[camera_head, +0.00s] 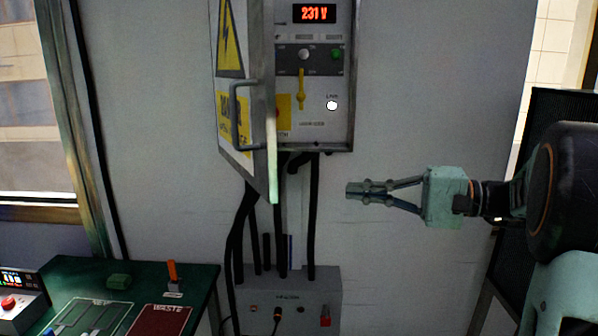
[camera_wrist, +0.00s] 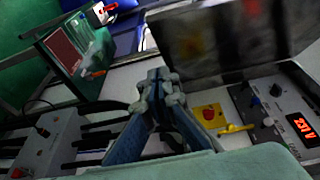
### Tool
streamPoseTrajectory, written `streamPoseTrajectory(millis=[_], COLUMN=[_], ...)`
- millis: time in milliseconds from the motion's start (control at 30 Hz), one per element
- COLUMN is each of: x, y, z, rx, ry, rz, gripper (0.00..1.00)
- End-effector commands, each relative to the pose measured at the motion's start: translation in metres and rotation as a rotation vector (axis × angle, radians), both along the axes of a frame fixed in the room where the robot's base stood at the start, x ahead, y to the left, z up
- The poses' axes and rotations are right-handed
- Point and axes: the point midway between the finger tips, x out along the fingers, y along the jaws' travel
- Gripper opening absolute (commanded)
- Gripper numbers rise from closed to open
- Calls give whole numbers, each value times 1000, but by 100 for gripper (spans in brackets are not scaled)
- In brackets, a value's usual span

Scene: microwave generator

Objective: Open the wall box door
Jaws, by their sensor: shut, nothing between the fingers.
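The wall box (camera_head: 343,75) hangs on the grey wall, and its panel reads 231 V. Its door (camera_head: 229,135) stands swung outward on the left side, with warning labels and a grey bar handle (camera_head: 236,115) on its face. The panel with a yellow lever (camera_head: 301,90) is exposed. My gripper (camera_head: 350,190) is shut and empty, in front of the wall, below and right of the box, apart from the door. In the wrist view, my gripper (camera_wrist: 158,75) points between the dark door (camera_wrist: 230,40) and the lower box; the panel (camera_wrist: 285,115) is at right.
Black cables (camera_head: 313,215) run down from the wall box to a lower grey box (camera_head: 287,300) with knobs. A green table (camera_head: 195,273) with a red WASTE mat (camera_head: 160,320) stands at lower left. A dark panel (camera_head: 560,105) stands at the right edge. The wall right of the wall box is clear.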

Motion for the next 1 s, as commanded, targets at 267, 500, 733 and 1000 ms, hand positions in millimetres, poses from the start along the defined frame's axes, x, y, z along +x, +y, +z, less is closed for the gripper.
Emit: streamPoseTrajectory(millis=[267,500,733,1000], x=[4,19,21,11], y=[19,67,107,127], z=[13,13,13,11], rx=[50,47,46,45], ry=[-25,-23,-23,-23], rz=[9,9,6,3], gripper=[0,0,0,0])
